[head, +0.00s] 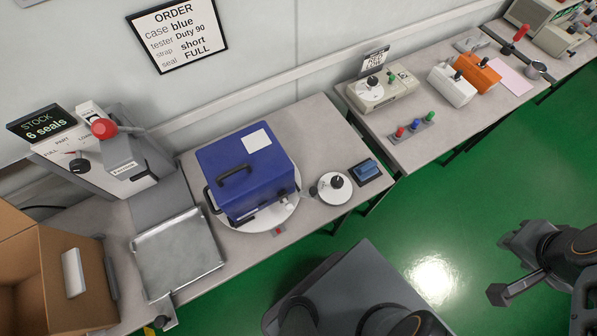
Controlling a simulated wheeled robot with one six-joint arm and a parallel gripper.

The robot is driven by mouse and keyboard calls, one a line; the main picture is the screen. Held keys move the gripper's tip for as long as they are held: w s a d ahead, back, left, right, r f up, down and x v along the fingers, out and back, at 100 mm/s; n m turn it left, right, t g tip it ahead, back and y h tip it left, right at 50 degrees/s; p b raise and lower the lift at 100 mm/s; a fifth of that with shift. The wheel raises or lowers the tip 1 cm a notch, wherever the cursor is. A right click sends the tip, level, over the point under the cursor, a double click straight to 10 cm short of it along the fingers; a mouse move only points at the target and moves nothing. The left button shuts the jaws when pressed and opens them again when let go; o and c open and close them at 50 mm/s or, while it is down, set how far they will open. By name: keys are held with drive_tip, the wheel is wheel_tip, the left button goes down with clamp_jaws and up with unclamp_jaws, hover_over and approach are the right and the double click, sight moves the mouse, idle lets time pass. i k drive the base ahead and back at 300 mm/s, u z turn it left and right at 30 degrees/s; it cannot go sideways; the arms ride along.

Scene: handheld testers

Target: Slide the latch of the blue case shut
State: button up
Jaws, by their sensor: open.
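The blue case (240,170) stands shut on a round white turntable (292,208) on the bench. It has a black handle and a white label on top, and a black bar on its left side. Small dark and pale fittings show low on its front face; the latch is too small to make out, and I cannot tell its position. My gripper (512,266) is at the lower right, over the green floor, open and empty. It is far from the case and touches nothing.
A dial (334,187) and a blue block (365,171) sit right of the case. A metal tray (180,255), a sealing machine (118,155) and a cardboard box (60,285) are at left. Another bench (425,140) holds testers. Open floor lies between my gripper and the benches.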

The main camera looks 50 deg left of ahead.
sight(282, 197)
drive_tip(key=k, duration=1)
drive_tip(key=u, duration=1.85)
